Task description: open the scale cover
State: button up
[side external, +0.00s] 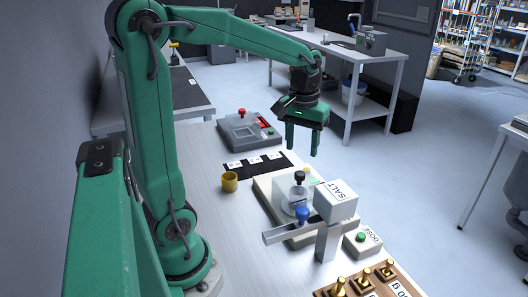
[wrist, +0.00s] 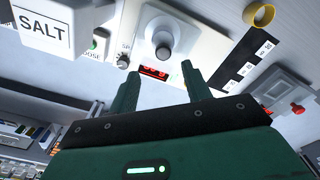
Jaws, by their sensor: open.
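The scale (side external: 268,192) is a pale beige box on the bench. My gripper (side external: 304,151) is open and empty, pointing down above and behind the scale, apart from the knob. Its two fingers also show in the wrist view (wrist: 158,72), on either side of the display.
The white SALT hopper (side external: 337,200) with a blue knob (side external: 303,214) stands close in front of the cover. A DOSE box (side external: 362,240) and brass weights (side external: 364,281) are at front right. A yellow cup (side external: 229,183), label strip (side external: 258,164) and grey device (side external: 247,132) lie left and behind.

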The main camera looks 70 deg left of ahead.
aim_at(300, 173)
jog(key=shift+w+a+f+n, duration=0.3)
jog(key=shift+w+a, duration=0.1)
jog(key=shift+a, duration=0.1)
jog(key=shift+f, duration=3.9)
